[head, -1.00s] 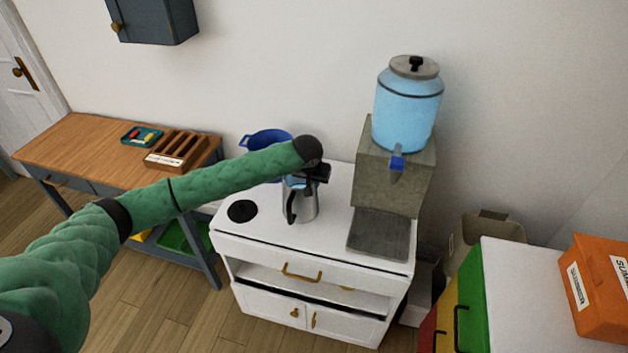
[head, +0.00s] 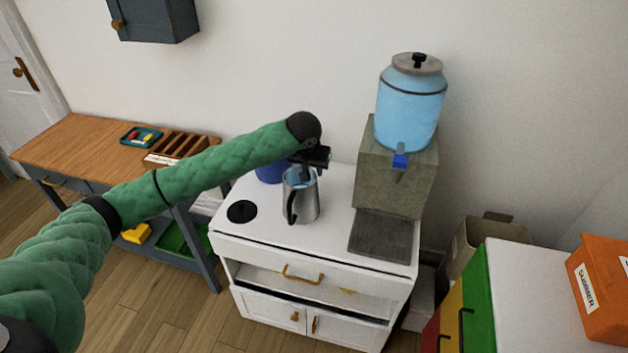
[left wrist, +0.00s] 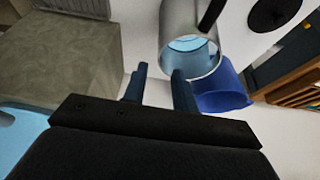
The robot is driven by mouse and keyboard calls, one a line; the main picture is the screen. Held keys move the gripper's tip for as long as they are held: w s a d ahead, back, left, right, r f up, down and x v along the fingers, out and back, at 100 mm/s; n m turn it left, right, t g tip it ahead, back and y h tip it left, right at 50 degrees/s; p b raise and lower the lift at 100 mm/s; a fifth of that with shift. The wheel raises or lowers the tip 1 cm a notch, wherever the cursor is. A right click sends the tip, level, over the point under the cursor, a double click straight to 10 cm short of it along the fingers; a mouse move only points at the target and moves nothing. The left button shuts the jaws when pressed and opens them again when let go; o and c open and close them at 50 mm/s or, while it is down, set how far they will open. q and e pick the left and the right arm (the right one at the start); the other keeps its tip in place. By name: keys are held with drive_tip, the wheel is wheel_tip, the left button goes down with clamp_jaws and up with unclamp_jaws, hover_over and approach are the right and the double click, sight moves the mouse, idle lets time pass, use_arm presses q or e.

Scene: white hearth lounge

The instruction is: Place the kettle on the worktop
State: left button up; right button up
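The kettle (head: 303,205), a steel jug with a black handle, stands upright on the white worktop (head: 335,215), between the round black disc and the water dispenser. Its top is open and light blue shows inside; the left wrist view also shows it (left wrist: 171,22). My left gripper (head: 308,172) is just above and behind the kettle's rim in the head view. In the left wrist view its two blue fingers (left wrist: 159,85) are apart with nothing between them. The kettle's mouth lies beyond the fingertips. My right gripper is in neither view.
A stone stand with a blue water dispenser (head: 408,110) rises right of the kettle, with a grey drip tray (head: 382,236) in front. A black disc (head: 242,211) lies left. A blue tub (head: 270,172) is behind, partly hidden by my arm. The worktop's front is clear.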

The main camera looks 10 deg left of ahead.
use_arm(q)
drive_tip(key=shift+b+v, duration=0.35)
drive_tip(key=shift+v, duration=1.6)
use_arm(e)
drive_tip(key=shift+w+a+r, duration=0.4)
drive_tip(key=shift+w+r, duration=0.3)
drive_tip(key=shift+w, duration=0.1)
